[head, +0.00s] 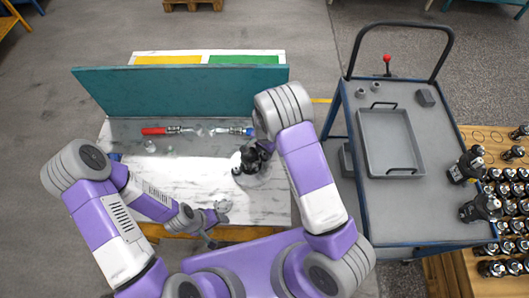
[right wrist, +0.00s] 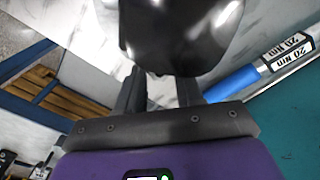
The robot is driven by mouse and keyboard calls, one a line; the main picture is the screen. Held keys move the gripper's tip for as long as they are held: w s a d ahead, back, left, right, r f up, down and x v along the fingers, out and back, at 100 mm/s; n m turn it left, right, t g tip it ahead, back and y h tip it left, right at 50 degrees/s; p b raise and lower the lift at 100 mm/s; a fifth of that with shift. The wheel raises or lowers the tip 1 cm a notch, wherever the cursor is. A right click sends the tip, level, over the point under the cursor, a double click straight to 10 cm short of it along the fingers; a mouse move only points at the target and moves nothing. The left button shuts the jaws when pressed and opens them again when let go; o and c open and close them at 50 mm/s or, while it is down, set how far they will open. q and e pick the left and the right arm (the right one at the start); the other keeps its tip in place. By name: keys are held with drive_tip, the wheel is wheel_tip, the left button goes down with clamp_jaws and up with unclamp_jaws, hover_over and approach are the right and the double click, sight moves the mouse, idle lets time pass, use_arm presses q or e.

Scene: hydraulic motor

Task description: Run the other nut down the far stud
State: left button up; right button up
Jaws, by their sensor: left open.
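The black motor (head: 246,160) stands on the white marbled bench top, right of its middle. In the head view my right gripper (head: 262,148) is at the motor, partly hidden by my arm. The nuts and studs cannot be made out.
A red-handled wrench (head: 160,131) and a blue-handled wrench (head: 235,131), also in the right wrist view (right wrist: 235,82), lie before the teal panel (head: 180,92). Small clear pieces (head: 150,146) lie at left. A trolley (head: 440,200) with a grey tray (head: 390,143) stands right.

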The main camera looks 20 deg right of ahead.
drive_tip(key=shift+n, duration=0.5)
drive_tip(key=shift+c, duration=0.3)
clamp_jaws()
drive_tip(key=m, duration=0.5)
drive_tip(key=shift+m+p, duration=0.4)
